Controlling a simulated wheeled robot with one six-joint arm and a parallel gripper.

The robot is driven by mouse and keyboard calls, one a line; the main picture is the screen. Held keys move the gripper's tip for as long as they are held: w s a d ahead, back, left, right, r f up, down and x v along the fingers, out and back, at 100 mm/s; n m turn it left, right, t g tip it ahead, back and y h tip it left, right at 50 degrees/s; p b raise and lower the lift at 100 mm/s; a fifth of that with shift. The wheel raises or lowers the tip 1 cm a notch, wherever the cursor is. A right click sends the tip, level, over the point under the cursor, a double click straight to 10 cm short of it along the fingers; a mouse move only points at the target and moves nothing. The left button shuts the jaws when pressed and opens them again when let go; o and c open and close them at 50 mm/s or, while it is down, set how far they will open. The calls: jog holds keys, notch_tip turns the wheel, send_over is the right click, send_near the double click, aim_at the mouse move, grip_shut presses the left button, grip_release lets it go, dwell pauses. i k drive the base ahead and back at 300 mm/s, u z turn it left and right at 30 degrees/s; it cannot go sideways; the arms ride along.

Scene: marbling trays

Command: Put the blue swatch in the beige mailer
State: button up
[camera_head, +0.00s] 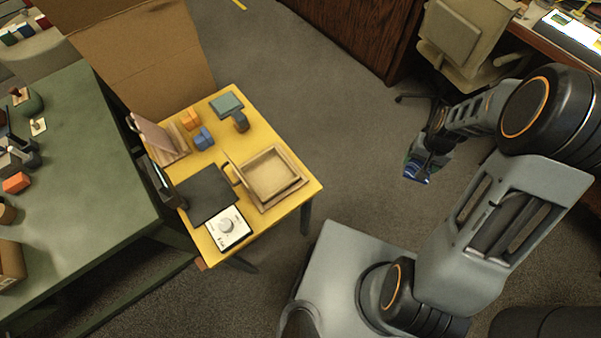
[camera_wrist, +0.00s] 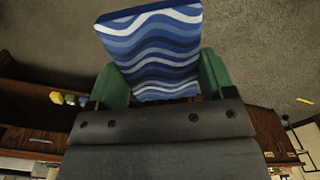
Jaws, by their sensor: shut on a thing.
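The blue swatch (camera_wrist: 155,48) is a flat piece with blue and white wavy bands. My gripper (camera_wrist: 163,78) is shut on it, with green finger pads at both its sides in the wrist view. In the head view my gripper (camera_head: 428,160) holds the swatch (camera_head: 417,172) over open floor, to the right of the yellow table. A shallow open beige box (camera_head: 283,194), which looks like the beige mailer, lies on the right part of that table. My gripper is well apart from it. The inside of the box looks empty.
The yellow table (camera_head: 309,188) also bears a dark mat (camera_head: 207,193), a white dial device (camera_head: 228,228), blue and orange blocks (camera_head: 203,138) and a teal-topped piece (camera_head: 226,104). A green table (camera_head: 90,200) stands left. A chair (camera_head: 460,40) stands behind my arm. The floor between is clear.

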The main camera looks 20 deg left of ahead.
aim_at(269, 175)
jog(key=u, duration=0.85)
jog(key=k, duration=0.85)
jog(key=u, duration=0.9)
jog(key=i, duration=0.9)
jog(key=u, duration=0.05)
